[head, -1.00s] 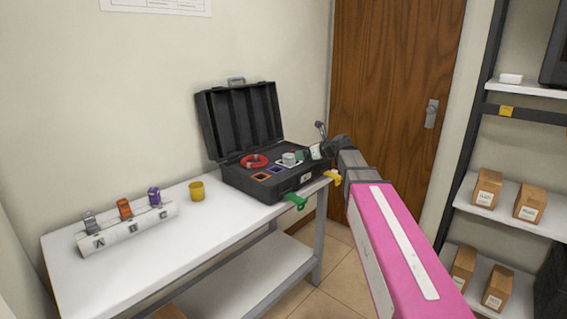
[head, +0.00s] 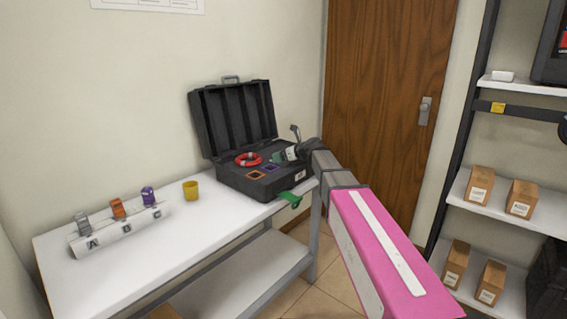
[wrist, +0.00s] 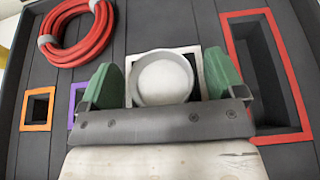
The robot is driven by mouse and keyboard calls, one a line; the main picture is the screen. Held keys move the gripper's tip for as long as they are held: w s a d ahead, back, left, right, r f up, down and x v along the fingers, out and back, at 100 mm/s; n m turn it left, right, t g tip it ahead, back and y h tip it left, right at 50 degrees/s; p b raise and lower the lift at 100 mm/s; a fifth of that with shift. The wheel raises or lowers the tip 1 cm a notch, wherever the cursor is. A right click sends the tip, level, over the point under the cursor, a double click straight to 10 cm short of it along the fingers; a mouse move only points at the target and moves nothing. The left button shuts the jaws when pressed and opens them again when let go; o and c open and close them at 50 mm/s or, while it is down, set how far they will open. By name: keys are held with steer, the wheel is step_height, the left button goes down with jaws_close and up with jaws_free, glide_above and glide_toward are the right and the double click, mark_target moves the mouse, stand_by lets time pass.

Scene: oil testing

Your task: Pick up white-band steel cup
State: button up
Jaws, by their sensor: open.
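The steel cup (wrist: 163,78) shows from above in the wrist view as a pale round cup with a grey rim. It stands in the white-framed slot of the open black case (head: 230,184). My gripper (head: 282,157) is over the right part of the case. In the wrist view its two green fingers are spread, one on each side of the cup. I cannot tell whether they touch it. In the head view the cup is hidden by my gripper. Its white band cannot be made out from above.
A red coil (wrist: 62,34), an orange-framed slot (wrist: 38,109) and a red-framed slot (wrist: 268,85) surround the cup. A yellow cup (head: 191,191) and a labelled white rack (head: 118,229) stand on the white table (head: 215,224). A green clamp (head: 290,199) sits at its edge.

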steer(key=shift+a, duration=0.1)
steer(key=c, duration=1.1)
steer(key=shift+o, duration=0.2)
